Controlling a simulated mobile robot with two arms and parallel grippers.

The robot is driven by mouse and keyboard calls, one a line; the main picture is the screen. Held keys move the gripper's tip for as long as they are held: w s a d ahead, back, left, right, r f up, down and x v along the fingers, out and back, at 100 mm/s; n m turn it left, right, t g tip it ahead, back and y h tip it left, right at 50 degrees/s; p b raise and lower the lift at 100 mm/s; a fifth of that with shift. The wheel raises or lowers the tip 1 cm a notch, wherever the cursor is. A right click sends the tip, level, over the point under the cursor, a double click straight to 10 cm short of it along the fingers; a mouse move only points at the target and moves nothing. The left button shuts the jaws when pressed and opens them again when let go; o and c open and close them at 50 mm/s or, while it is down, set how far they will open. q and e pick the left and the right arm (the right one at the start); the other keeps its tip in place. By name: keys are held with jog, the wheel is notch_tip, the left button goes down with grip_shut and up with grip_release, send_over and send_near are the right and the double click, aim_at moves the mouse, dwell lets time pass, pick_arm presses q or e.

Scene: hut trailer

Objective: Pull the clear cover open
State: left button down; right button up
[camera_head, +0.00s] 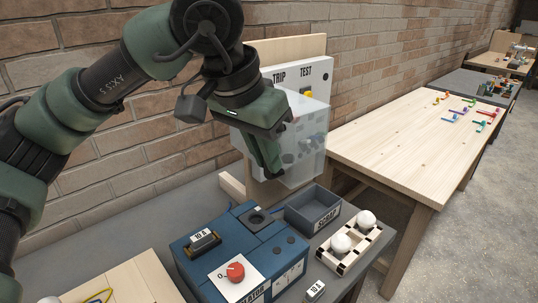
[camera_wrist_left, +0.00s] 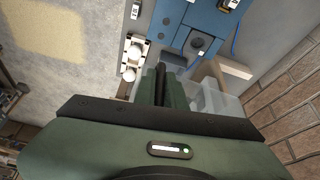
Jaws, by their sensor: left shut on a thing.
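The clear cover (camera_head: 308,148) is a see-through box on the front of a white panel (camera_head: 322,76) marked TRIP and TEST. A yellow button (camera_head: 308,93) shows on the panel. My left gripper (camera_head: 272,165) is at the left side of the cover, fingers pointing down, shut on a part of the cover that the fingers hide. In the left wrist view the fingers (camera_wrist_left: 166,88) are close together, with the clear cover (camera_wrist_left: 212,98) beside them on the right. My right gripper is not in view.
Below stand a blue box (camera_head: 215,242) with a red knob (camera_head: 235,271), a grey SCRAP tray (camera_head: 312,212), and a rack (camera_head: 343,256) with white round bulbs. A wooden table (camera_head: 410,135) with small coloured parts is at right. A brick wall is behind.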

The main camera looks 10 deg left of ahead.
pick_arm(q)
jog(key=shift+w+r, duration=0.1)
jog(key=shift+r, duration=0.05)
jog(key=c, duration=1.8)
grip_release()
jog(key=shift+o, duration=0.2)
jog(key=shift+w+a, duration=0.1)
jog(key=b+v, duration=0.1)
jog(key=v, duration=0.6)
jog(key=shift+s+r, duration=0.2)
jog(key=shift+r, duration=0.05)
jog(key=shift+a, duration=0.1)
